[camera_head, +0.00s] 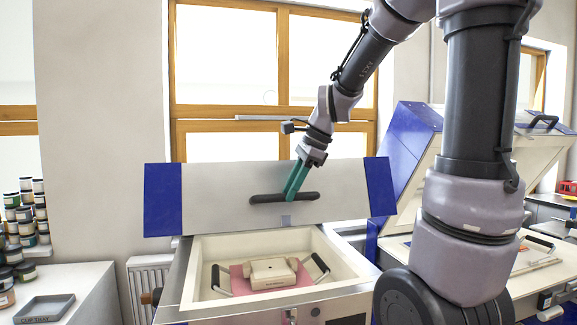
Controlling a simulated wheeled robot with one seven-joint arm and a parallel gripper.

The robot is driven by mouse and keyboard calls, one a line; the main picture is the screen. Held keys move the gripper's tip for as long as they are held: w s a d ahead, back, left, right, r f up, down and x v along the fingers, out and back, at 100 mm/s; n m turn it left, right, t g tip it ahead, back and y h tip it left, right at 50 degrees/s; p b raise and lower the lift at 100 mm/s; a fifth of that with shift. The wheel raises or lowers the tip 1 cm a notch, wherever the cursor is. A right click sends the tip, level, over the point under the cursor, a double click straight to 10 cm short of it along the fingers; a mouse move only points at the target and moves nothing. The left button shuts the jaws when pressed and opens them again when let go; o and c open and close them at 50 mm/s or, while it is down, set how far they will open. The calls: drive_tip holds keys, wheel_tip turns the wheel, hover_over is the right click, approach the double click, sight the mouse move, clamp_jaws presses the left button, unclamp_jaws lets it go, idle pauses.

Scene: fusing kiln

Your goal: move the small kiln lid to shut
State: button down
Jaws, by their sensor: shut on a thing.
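The small kiln lid (220,190) is a pale grey panel with blue ends, raised at a steep tilt behind the open kiln box (191,273). A dark bar handle (265,199) runs across its front face. My gripper (291,196) has green fingers and is shut on this handle, near its right half. The fingertips partly hide behind or against the bar. Inside the kiln box, a cream mould block (268,272) sits on a pink sheet (240,287).
Two black-handled bars (320,267) stand in the kiln box at either side of the block. A larger blue kiln (410,146) stands open at right. A grey tray (45,309) and stacked jars (22,225) are on the left counter (85,286). Windows are behind.

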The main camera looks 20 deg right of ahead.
drive_tip(key=shift+s+f, duration=0.4)
drive_tip(key=shift+f, duration=0.3)
drive_tip(key=shift+s+f, duration=0.35)
drive_tip(key=shift+f, duration=0.3)
drive_tip(key=c, duration=1)
unclamp_jaws()
drive_tip(key=o, duration=0.3)
drive_tip(key=shift+s+r, duration=0.1)
drive_tip(key=shift+s, duration=0.1)
drive_tip(key=shift+w, duration=0.1)
drive_tip(key=shift+r, duration=0.1)
drive_tip(key=v, duration=1)
drive_tip(key=shift+d+r, duration=0.1)
drive_tip(key=shift+r, duration=0.15)
